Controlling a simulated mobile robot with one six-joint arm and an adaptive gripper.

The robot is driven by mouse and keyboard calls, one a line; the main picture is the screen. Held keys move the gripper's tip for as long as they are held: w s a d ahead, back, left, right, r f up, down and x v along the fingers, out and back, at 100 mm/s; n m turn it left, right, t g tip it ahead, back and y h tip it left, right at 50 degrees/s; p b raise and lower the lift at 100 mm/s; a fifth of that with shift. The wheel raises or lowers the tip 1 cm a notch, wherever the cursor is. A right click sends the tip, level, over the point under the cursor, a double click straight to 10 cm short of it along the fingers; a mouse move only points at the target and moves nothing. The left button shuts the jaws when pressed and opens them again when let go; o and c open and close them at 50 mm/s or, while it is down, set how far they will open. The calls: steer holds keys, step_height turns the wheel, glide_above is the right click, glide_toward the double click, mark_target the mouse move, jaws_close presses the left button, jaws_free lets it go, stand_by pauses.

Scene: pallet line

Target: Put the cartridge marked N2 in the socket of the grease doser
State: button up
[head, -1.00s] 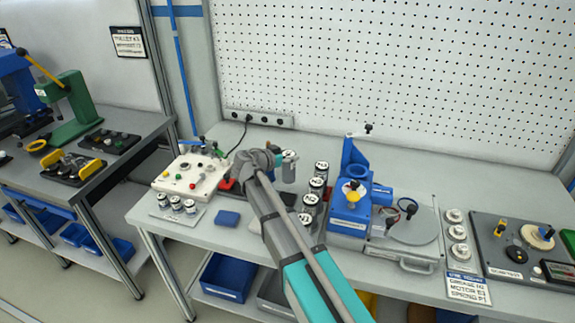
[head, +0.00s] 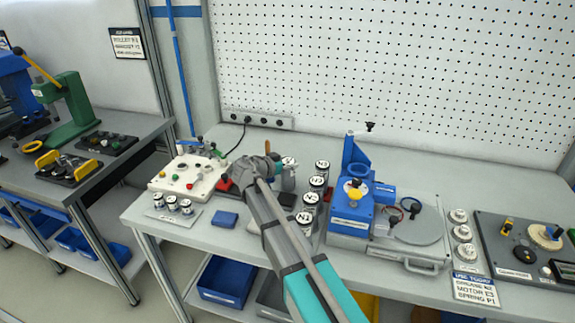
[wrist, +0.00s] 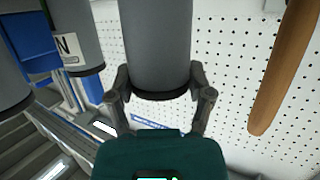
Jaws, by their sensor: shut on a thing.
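My gripper (wrist: 160,88) is shut on a grey cartridge (wrist: 157,45) with a dark rim, seen close up in the wrist view. Its label is out of sight there. In the head view my gripper (head: 279,168) is left of the cartridge row, and the held cartridge (head: 289,176) is partly covered by it. Other white-topped cartridges (head: 317,184) stand in a row to the right; their marks are too small to read surely. A neighbouring cartridge (wrist: 78,42) in the wrist view shows an N.
A white button box (head: 187,178), small cartridges on a plate (head: 172,207) and a blue block (head: 225,219) lie to the left. A brown handle (wrist: 285,70) rises beside the held cartridge. A round grey platter (head: 413,227) and a card (head: 472,289) are right of the doser.

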steer(key=shift+f, duration=0.1)
steer(key=o, duration=1.3)
steer(key=shift+r, duration=0.2)
steer(key=p+v, duration=0.3)
steer(key=v, duration=0.9)
